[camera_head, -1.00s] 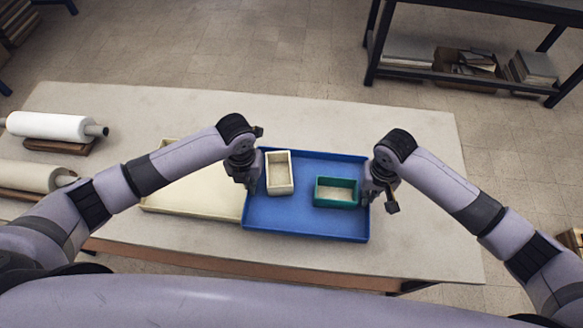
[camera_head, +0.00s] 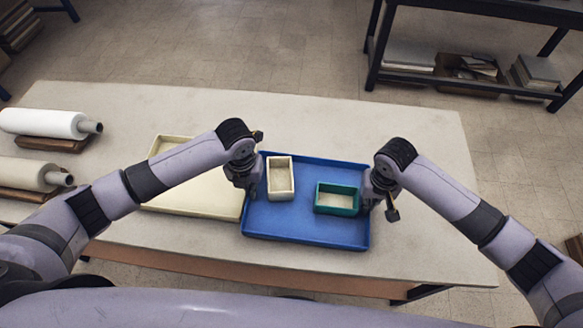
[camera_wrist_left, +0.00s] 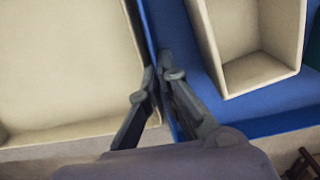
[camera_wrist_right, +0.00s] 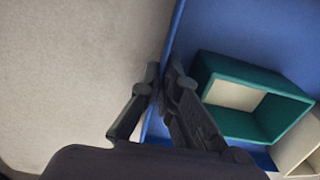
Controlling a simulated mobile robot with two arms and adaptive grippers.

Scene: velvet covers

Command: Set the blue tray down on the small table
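The blue tray (camera_head: 292,222) is in the middle of the head view, over the pale table (camera_head: 330,110). A cream box (camera_head: 281,194) stands in its left half and a green box (camera_head: 337,209) in its right half. My left gripper (camera_head: 251,188) is at the tray's left wall; in the left wrist view its fingers (camera_wrist_left: 160,80) close on that rim. My right gripper (camera_head: 370,194) is at the right wall; in the right wrist view its fingers (camera_wrist_right: 163,78) close on that rim. I cannot tell whether the tray's underside touches the table.
A cream tray (camera_head: 190,202) lies on the table just left of the blue tray, partly behind my left arm. White rolls (camera_head: 45,123) on wooden stands are at the far left. The table is clear behind and right. A dark shelf (camera_head: 470,85) stands back right.

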